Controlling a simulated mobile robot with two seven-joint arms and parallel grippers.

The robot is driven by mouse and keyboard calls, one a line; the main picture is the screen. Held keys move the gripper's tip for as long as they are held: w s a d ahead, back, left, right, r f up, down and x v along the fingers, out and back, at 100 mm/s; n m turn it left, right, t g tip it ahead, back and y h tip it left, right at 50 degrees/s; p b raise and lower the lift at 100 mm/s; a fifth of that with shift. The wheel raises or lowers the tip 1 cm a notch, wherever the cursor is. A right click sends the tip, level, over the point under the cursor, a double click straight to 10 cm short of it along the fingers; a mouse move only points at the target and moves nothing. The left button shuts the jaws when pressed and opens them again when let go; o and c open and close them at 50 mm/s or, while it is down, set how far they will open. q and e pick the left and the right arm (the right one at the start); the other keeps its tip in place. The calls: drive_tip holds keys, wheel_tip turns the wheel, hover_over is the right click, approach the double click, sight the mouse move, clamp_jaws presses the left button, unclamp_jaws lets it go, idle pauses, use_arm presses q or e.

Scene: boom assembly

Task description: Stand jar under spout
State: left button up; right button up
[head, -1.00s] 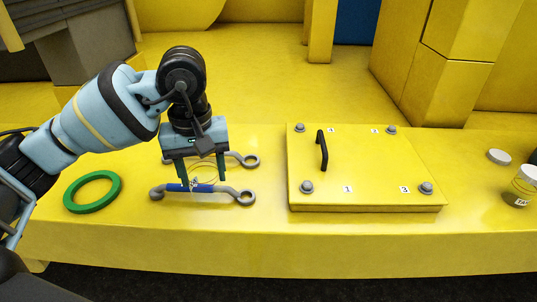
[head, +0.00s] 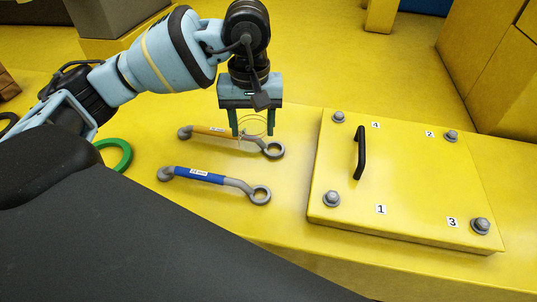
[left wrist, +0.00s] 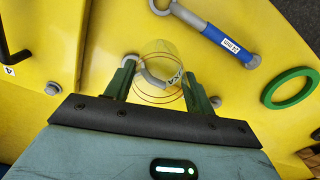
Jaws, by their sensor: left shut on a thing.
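My left gripper (head: 255,132) points down over the yellow bench, with its two fingers shut on a clear jar (head: 257,124). The jar is see-through, and only its thin round outline shows well. In the left wrist view the jar (left wrist: 160,72) sits between the fingertips of the left gripper (left wrist: 163,85), with small dark marking on its side. The jar appears held above the bench, in front of the orange-handled wrench; its exact height is hard to tell. No spout shows in these views. My right gripper is not in view.
An orange-handled wrench (head: 208,131) and a blue-handled wrench (head: 198,175) lie on the bench (head: 150,240). A green ring (head: 122,150) lies left. A bolted yellow plate (head: 410,190) with a black handle (head: 361,152) stands right. A dark shape covers the lower left.

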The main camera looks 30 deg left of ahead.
sight(254, 150)
use_arm(q)
wheel_tip(254, 150, down, 4)
drive_tip(key=shift+w+f, duration=0.1)
drive_tip(key=shift+f+p, duration=0.35)
drive_tip(key=shift+f, duration=1.5)
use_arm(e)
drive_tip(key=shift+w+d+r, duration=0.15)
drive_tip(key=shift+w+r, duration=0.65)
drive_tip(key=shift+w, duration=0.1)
use_arm(q)
drive_tip(key=shift+f, duration=0.15)
drive_tip(key=o, duration=1.1)
drive_tip(key=shift+c, duration=0.2)
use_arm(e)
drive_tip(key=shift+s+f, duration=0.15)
